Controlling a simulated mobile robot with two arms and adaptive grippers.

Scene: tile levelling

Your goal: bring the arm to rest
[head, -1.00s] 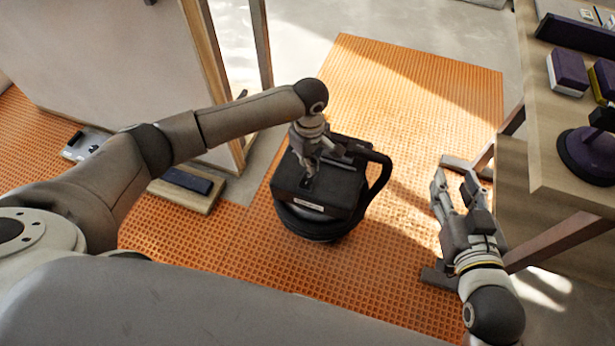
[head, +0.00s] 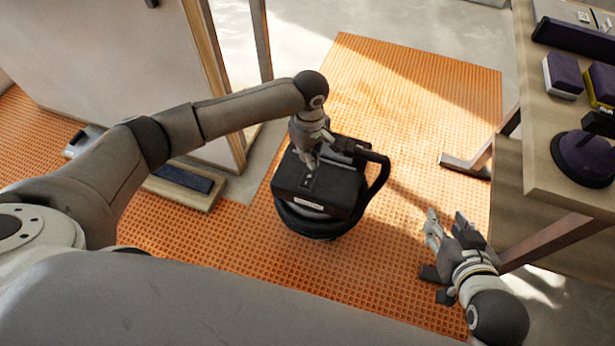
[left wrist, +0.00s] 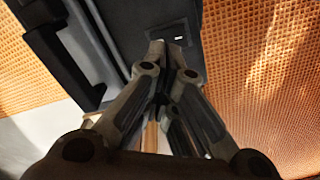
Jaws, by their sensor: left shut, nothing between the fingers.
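My left gripper (head: 310,166) is shut and empty, just over the top of a black boxy machine with a round base (head: 318,192). In the left wrist view its fingertips (left wrist: 158,46) meet close to a small light mark on the machine's dark top; I cannot tell whether they touch it. My left arm (head: 240,110) is stretched out from the left with its elbow bent. My right gripper (head: 447,218) is low at the right with its fingers spread apart and nothing between them.
The machine stands on orange waffle matting (head: 400,90) and has a curved black handle (head: 378,185). A wooden bench (head: 540,150) with purple pads stands at the right. A board with a dark block (head: 183,178) lies left of the machine, near a pale leaning panel (head: 110,60).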

